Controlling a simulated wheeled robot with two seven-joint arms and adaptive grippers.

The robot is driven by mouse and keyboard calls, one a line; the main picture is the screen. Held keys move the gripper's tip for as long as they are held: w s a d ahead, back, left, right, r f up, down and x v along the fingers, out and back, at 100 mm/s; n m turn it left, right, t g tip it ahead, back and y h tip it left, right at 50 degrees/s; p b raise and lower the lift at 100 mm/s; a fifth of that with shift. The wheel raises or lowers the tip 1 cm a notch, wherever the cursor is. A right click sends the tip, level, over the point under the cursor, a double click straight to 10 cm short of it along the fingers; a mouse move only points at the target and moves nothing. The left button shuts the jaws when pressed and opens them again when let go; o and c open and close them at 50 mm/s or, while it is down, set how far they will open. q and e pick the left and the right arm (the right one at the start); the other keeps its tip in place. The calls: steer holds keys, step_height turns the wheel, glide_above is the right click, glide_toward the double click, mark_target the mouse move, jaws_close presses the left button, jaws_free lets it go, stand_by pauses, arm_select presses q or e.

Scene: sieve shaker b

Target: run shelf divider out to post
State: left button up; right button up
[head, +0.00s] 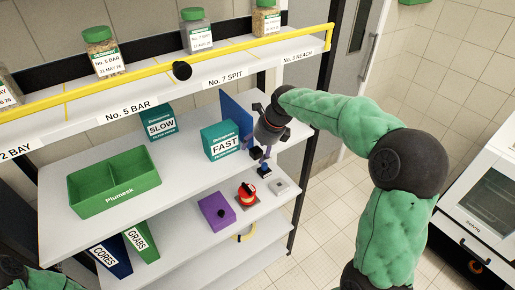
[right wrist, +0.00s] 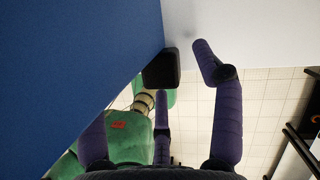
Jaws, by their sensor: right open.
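The shelf divider is a blue upright panel (head: 235,112) on the middle shelf, right of the teal FAST box. In the right wrist view the blue panel (right wrist: 75,65) fills the upper left. My right gripper (head: 263,153) is open, fingers pointing down, at the divider's right side near the shelf's front. A black upright post (head: 310,150) stands at the shelf's right end. My left gripper is out of view.
The FAST box (head: 220,141), SLOW box (head: 159,122) and green Plumesk tray (head: 115,183) stand on the middle shelf. A yellow rail (head: 225,52) crosses above. Bare shelf lies right of my gripper.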

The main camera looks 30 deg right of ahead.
steer(key=shift+c, duration=0.3)
jaws_close()
steer(key=d+p, duration=0.2)
steer(key=d, duration=0.3)
steer(key=w+d+p, duration=0.1)
steer(key=d+p, duration=0.2)
steer(key=d, duration=0.3)
steer(key=d+p, duration=0.2)
steer(key=d, duration=0.4)
steer(key=shift+w+r+p, duration=0.2)
steer(key=shift+r+p, duration=0.05)
steer(key=shift+p, duration=0.05)
steer(key=shift+d+f, duration=0.1)
steer(key=shift+d, duration=0.4)
steer(key=shift+c, duration=0.6)
jaws_free()
steer(key=shift+o, duration=0.9)
steer(key=shift+w+f, duration=0.1)
steer(key=shift+w, duration=0.05)
steer(key=v, duration=1.2)
